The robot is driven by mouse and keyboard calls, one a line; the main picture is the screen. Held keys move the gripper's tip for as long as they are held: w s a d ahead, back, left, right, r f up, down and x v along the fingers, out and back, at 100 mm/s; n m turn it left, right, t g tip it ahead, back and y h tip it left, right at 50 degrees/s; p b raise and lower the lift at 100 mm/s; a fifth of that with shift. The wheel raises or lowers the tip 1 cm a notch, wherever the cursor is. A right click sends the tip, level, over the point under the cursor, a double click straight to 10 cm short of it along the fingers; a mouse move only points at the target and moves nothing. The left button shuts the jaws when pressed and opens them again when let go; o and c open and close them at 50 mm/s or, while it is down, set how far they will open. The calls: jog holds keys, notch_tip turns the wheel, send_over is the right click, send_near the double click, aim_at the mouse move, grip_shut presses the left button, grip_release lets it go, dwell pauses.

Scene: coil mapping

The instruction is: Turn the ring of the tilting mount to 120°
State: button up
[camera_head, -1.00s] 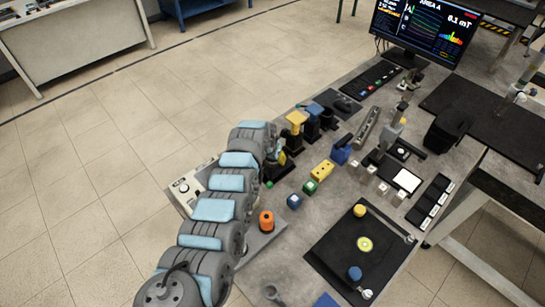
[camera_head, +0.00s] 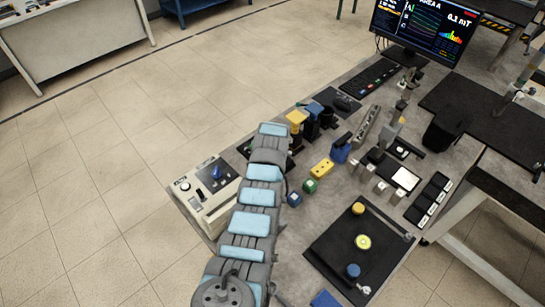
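I cannot tell for certain which thing is the tilting mount, and no ring with a readable angle shows. A small upright fixture with a grey post (camera_head: 391,133) stands on a dark base at the right of the bench. A yellow-topped block (camera_head: 297,118) and a blue-topped block (camera_head: 315,110) stand just beyond the far end of my arm. My arm, with light blue pads, reaches up from the bottom of the picture towards these blocks. My gripper is hidden behind the arm's far end, so its fingers and anything in them do not show.
A black plate (camera_head: 325,246) with yellow and blue knobs and a yellow-green disc lies at the front right. A control box (camera_head: 213,200) with a blue knob is left of my arm. Small coloured cubes lie right of the arm. A monitor (camera_head: 425,27) stands at the back.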

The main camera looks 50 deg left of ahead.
jog(key=shift+f, duration=0.1)
dwell(0.3)
jog(key=o, duration=1.2)
jog(key=shift+o, duration=0.2)
jog(key=shift+r, duration=0.25)
jog(key=shift+v, duration=0.8)
jog(key=shift+d+r, duration=0.25)
jog(key=shift+r, duration=0.2)
jog(key=v, duration=0.2)
jog(key=shift+s+r, duration=0.1)
jog(key=shift+r, duration=0.2)
jog(key=v, duration=0.6)
jog(key=shift+d+r, duration=0.15)
jog(key=shift+r, duration=0.05)
